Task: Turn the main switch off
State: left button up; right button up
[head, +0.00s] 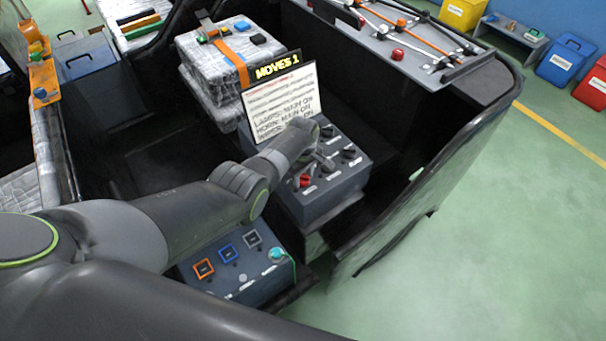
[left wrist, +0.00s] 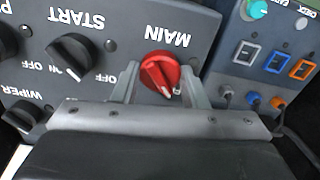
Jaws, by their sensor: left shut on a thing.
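The main switch is a red round knob (left wrist: 160,72) on a grey panel, under the word MAIN in the left wrist view. A white mark on the knob points down and slightly right in that view; its position label is mostly hidden. My left gripper (left wrist: 160,84) has one finger on each side of the knob and is shut on it. In the head view the red knob (head: 304,181) shows at the near left of the switch box (head: 335,185), with my left gripper (head: 315,168) over it. My right gripper is not in view.
Black START and WIPER knobs (left wrist: 75,55) sit beside the red one. A card reading MOVES 1 (head: 283,100) stands behind the box. Open green floor lies right.

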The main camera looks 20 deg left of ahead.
pick_arm(q)
jog(key=shift+w+n, duration=0.1)
jog(key=shift+n, duration=0.3)
jog(key=o, duration=1)
jog(key=shift+r+p, duration=0.35)
jog(key=shift+r, duration=0.15)
notch_tip(320, 180, up, 8)
jog(key=shift+f+p, duration=0.1)
jog(key=shift+p, duration=1.05)
notch_tip(320, 180, up, 9)
send_over(303, 176)
jog(key=shift+f, duration=0.15)
